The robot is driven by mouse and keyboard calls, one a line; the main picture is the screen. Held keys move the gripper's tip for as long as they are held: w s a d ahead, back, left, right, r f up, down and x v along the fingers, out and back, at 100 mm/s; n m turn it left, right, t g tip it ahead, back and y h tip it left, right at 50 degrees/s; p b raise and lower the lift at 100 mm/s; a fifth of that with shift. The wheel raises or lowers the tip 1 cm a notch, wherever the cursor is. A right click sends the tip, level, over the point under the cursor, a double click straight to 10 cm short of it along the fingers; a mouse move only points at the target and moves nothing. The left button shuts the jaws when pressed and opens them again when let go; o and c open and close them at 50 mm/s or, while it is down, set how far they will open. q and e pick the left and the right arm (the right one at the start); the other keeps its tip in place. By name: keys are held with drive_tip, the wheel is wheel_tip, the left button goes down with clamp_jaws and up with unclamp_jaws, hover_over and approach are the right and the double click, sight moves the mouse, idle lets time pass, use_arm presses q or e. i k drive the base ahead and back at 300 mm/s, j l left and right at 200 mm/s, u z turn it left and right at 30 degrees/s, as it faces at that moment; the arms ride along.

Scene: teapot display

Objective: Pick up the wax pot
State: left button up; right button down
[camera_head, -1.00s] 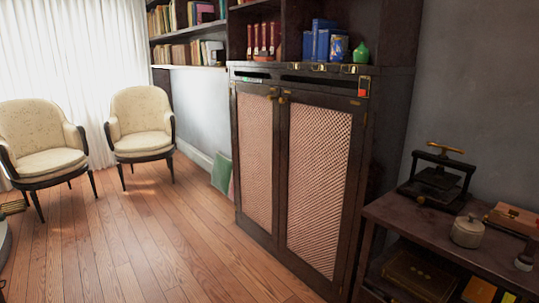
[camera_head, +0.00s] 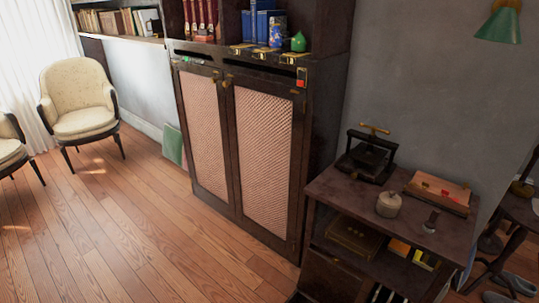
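A small pale grey-beige pot with a lid and knob, which looks like the wax pot (camera_head: 389,205), stands upright on the dark side table (camera_head: 335,188) at the right. It is in front of a black press with a brass handle and to the left of a small dark stamp-like object (camera_head: 430,222). Neither of my grippers shows in the head view, so I cannot see their state.
The black press (camera_head: 368,160) and a wooden box with a red item (camera_head: 438,192) stand behind the pot. A tall dark cabinet (camera_head: 240,140) is left of the table. Cream chairs (camera_head: 80,105) stand far left. The wooden floor (camera_head: 140,230) in front is clear.

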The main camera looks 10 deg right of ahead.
sight(383, 211)
drive_tip(key=z, duration=1.25)
